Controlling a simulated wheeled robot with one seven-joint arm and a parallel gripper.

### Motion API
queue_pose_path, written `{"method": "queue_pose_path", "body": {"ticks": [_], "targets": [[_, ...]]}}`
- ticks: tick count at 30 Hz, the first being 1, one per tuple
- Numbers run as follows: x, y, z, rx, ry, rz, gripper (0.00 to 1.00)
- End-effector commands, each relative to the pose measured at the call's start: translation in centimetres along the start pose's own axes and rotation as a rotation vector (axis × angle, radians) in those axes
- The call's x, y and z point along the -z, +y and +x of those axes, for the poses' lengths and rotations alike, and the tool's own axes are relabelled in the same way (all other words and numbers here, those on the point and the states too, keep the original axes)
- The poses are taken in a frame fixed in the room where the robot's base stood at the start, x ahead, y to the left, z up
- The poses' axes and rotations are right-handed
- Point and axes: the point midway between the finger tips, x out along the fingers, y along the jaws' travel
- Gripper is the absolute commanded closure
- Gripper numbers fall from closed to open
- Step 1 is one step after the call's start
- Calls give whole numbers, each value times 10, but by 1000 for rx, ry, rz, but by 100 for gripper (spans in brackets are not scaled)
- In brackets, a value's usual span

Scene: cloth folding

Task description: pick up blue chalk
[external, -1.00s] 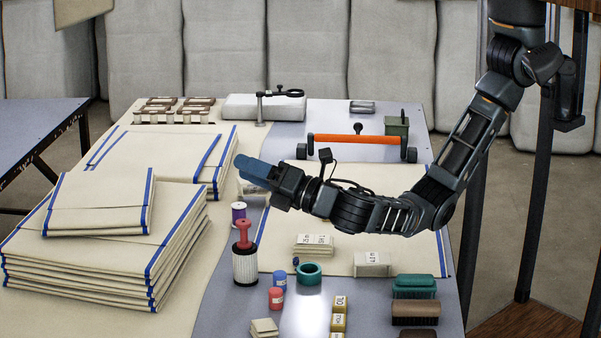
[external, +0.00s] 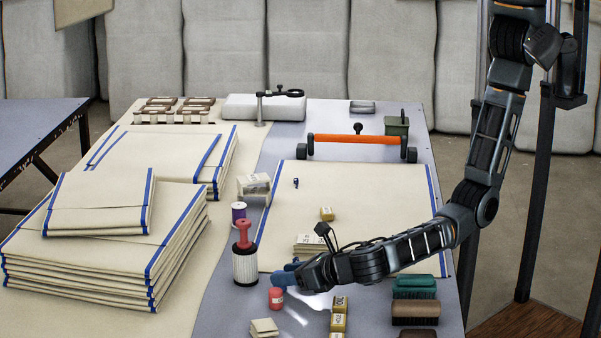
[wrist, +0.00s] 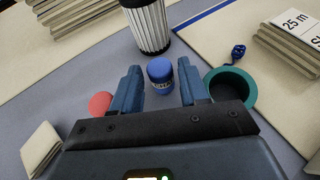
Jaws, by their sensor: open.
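The blue chalk (wrist: 160,76) is a short blue cylinder with a pale label band, upright on the grey table in the wrist view. My gripper (wrist: 160,85) is open, with one blue finger on each side of the chalk and visible gaps between. The chalk sits in the space between the fingertips, not gripped. In the external view my gripper (external: 283,275) is low over the table's front part, and its blue fingers blend with or hide the chalk there.
A red cylinder (wrist: 100,103) stands just left of the left finger. A teal ring (wrist: 232,88) is close to the right finger. A white ribbed roller with a red handle (external: 245,262) stands behind. Yellow blocks (external: 339,304) and brushes (external: 414,287) lie to the right.

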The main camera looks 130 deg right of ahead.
Motion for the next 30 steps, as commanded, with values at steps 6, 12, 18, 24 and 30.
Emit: {"method": "queue_pose_path", "body": {"ticks": [6,12,18,24,30], "targets": [[1,0,25,1,0,0,56],[0,0,28,-1,-1,1,56],[0,0,27,-1,-1,1,68],[0,0,27,-1,-1,1,88],[0,0,27,-1,-2,1,95]]}}
